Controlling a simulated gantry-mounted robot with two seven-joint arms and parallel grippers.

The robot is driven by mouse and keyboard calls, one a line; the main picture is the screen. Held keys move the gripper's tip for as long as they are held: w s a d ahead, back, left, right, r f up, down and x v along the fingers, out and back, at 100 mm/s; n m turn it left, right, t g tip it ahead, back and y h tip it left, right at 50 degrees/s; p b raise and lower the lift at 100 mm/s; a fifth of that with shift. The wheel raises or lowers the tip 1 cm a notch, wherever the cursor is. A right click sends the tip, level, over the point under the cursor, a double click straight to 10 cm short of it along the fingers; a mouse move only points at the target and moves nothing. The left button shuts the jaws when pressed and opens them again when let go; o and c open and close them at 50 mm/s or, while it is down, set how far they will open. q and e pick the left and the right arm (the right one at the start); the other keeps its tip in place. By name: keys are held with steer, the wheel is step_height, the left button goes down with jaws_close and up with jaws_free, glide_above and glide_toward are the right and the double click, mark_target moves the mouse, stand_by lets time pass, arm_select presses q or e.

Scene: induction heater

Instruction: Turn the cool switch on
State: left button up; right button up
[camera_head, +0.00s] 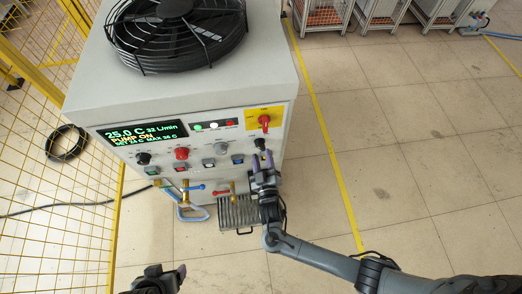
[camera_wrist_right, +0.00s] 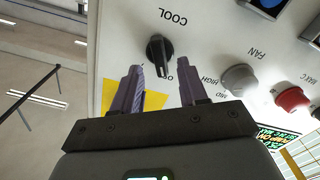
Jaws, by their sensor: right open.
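The cool switch is a small black rotary knob on the heater's front panel, at the right in the camera_head view (camera_head: 260,143). In the right wrist view the black knob (camera_wrist_right: 159,50) sits beside the printed word COOL, with its raised grip edge-on to the camera. My right gripper (camera_head: 262,157) is in front of the panel just below the knob. In the right wrist view its two purple fingers (camera_wrist_right: 160,78) are apart and empty, with the knob beyond their tips and roughly between them. My left gripper (camera_head: 168,272) shows partly at the bottom edge; its jaw opening is unclear.
The grey knob (camera_head: 222,148) and red knob (camera_head: 181,153) are left of the switch. A red switch on a yellow plate (camera_head: 264,121) is above. Valves and hoses (camera_head: 190,190) are below. Yellow mesh fencing (camera_head: 60,180) stands left; open floor (camera_head: 400,150) lies right.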

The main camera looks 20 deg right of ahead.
mark_target(261, 149)
steer(key=shift+x, duration=1.65)
jaws_close()
